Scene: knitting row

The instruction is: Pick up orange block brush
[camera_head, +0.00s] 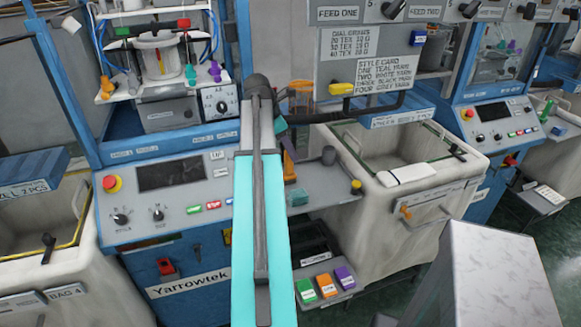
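An orange block (326,286) with a pale label on its front sits on the small low shelf at the bottom centre, between a green block (306,291) and a purple block (345,277). It looks like the orange block brush, but bristles cannot be made out. Another orange upright piece (289,166) stands on the machine ledge, partly hidden by my arm. My cyan and grey arm reaches up the middle of the picture. Its dark far end is above the ledge, well away from the low blocks. My gripper's fingers cannot be made out there.
The blue Yarrowtek machine panel (180,201) is behind my arm, with a red stop button (112,183). A pale bin (395,160) stands right of it. A grey marbled box-like surface (490,285) fills the lower right. Green floor (535,262) shows at right.

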